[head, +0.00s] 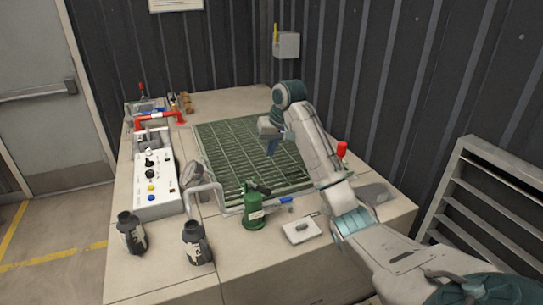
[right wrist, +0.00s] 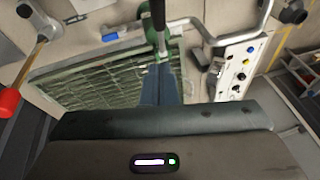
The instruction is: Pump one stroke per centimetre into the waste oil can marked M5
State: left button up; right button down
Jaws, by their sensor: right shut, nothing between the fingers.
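My right gripper (head: 269,148) is shut and empty, fingers pointing down above the green grating. Its blue-grey fingers also show in the right wrist view (right wrist: 161,84). A green pump-like body (head: 254,210) with a dark top stands at the grating's front edge; its green part and a black bar (right wrist: 155,18) show in the right wrist view. A bent grey pipe (head: 203,187) runs beside it. Two dark cans with pale labels stand at the front left, one left (head: 131,233) and one right (head: 196,243). Their marks are too small to read. My left gripper is out of view.
The green grating (head: 215,137) fills the bench's middle. A white control box (head: 154,182) with knobs stands left, behind it a red-handled fitting (head: 160,119). A red grip (head: 342,149) rises at the right. A small white pad (head: 300,231) lies in front.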

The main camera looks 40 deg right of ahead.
notch_tip(320, 180, down, 3)
jog(key=p, duration=0.5)
send_over(258, 187)
jog(key=s+d, duration=0.2)
notch_tip(258, 187, down, 6)
jog(key=shift+s+a+r, duration=0.1)
jog(key=shift+a, duration=0.05)
jog(key=shift+s+a+f+p, duration=0.2)
jog(key=shift+s+f+p, duration=0.2)
jog(key=shift+f, duration=0.15)
jog(key=shift+a+f, duration=0.1)
jog(key=shift+f, duration=0.15)
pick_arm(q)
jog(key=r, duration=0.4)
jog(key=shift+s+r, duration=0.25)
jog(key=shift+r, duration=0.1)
pick_arm(e)
jog(key=shift+w, duration=0.1)
jog(key=shift+f, duration=0.1)
